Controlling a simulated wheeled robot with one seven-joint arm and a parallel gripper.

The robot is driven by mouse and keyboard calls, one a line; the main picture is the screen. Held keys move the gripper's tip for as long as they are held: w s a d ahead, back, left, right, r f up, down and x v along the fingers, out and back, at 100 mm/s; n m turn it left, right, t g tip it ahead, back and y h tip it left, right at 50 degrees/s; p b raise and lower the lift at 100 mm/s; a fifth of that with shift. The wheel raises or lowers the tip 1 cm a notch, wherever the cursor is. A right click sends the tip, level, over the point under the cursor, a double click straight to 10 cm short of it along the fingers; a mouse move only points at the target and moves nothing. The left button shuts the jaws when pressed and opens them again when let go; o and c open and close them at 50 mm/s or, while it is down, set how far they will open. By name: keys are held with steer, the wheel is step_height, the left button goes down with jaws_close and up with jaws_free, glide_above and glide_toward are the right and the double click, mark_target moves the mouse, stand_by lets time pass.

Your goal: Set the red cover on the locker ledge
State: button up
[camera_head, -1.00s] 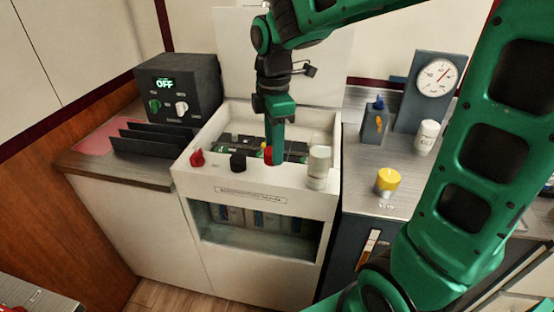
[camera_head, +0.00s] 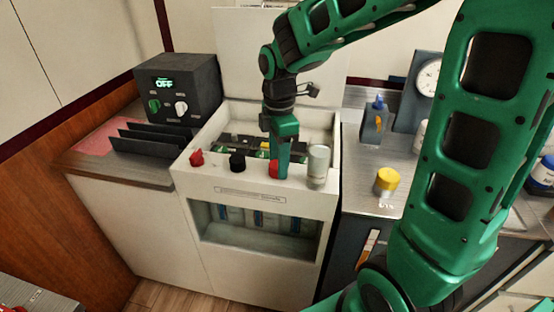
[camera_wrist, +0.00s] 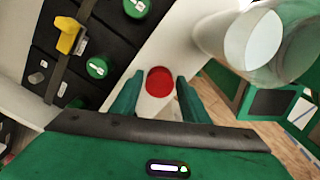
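A red cover (camera_head: 273,169) is on the white front ledge (camera_head: 210,176) of the open white locker, between a black cap (camera_head: 237,162) and a clear-white cylinder (camera_head: 318,166). My gripper (camera_head: 281,174) points down at it from above and partly hides it. In the wrist view the red cover (camera_wrist: 160,82) shows as a round disc between my two green fingertips (camera_wrist: 160,90). A thin strip of white ledge shows on both sides of it, so the fingers look open around it. Another small red cap (camera_head: 196,158) sits at the ledge's left.
The cylinder (camera_wrist: 245,40) stands close beside my right finger in the wrist view. Breaker rows (camera_wrist: 85,60) with green caps and a yellow clip lie inside the locker. A dark control box (camera_head: 178,88) is left; a yellow cap (camera_head: 388,179) sits on the right counter.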

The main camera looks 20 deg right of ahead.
steer(key=shift+o, duration=0.6)
steer(key=shift+r, duration=0.1)
step_height(320, 180, up, 12)
stand_by(0.5)
